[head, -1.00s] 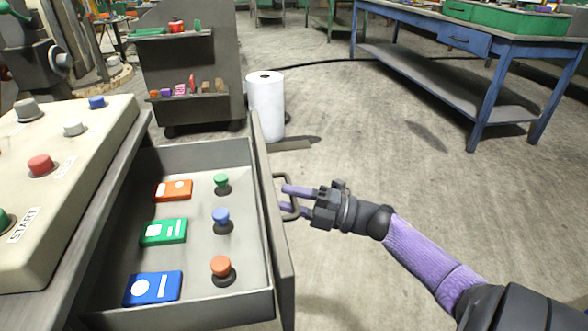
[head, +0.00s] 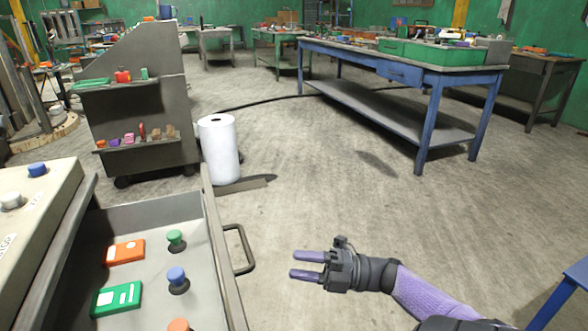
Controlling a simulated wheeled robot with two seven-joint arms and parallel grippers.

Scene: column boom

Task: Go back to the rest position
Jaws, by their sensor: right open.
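My right gripper (head: 308,265) is at the lower middle of the head view, with its two purple fingers apart and nothing between them. It points left toward the open drawer (head: 215,240) and is clear of the drawer's dark handle (head: 243,250), to the right of it. My left gripper is not in view.
The drawer holds an orange box (head: 124,252), a green box (head: 116,298) and several knobs. A control panel (head: 40,215) is at left. A white roll (head: 218,150) stands behind the drawer. A blue table (head: 425,110) is at the back right. Bare floor lies between.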

